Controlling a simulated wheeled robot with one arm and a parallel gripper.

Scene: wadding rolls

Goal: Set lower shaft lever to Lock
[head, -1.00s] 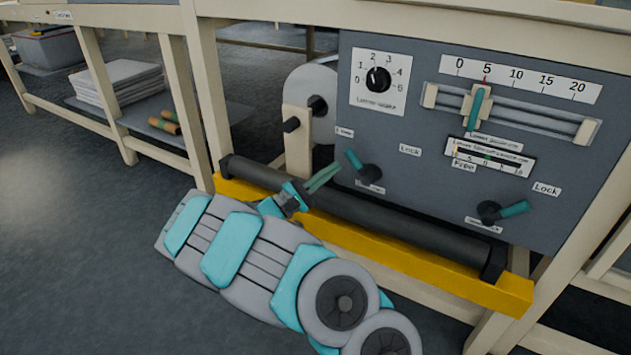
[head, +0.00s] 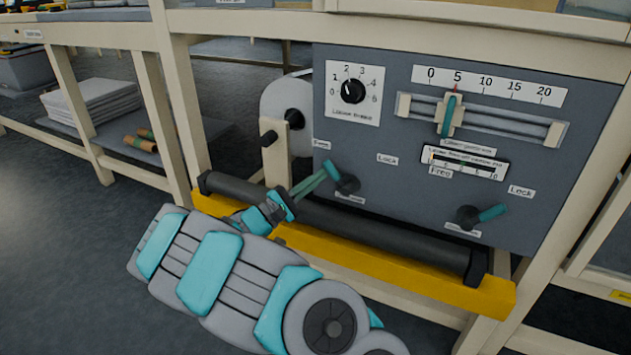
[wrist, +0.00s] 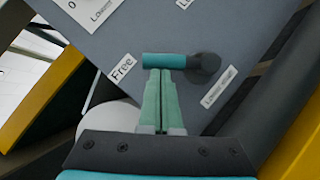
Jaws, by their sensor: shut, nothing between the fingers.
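The left lever on the grey panel has a dark hub (head: 347,185) and a teal handle (head: 330,168) pointing up-left, toward its Free label (head: 321,144). Its Lock label (head: 387,159) is up and right of the hub. In the wrist view the handle (wrist: 162,60) lies crosswise, its free end toward the Free label (wrist: 122,68); the hub (wrist: 205,65) is at right. The small label beside the hub (wrist: 219,87) is hard to read. My gripper (head: 324,172) is shut and empty, its tips right at the handle, apparently touching it (wrist: 158,72).
A second lever (head: 490,213) at right points toward its own Lock label (head: 521,191). A dark roller (head: 380,235) and yellow beam (head: 420,275) run below the panel. A dial (head: 353,91) and slider (head: 449,115) sit above.

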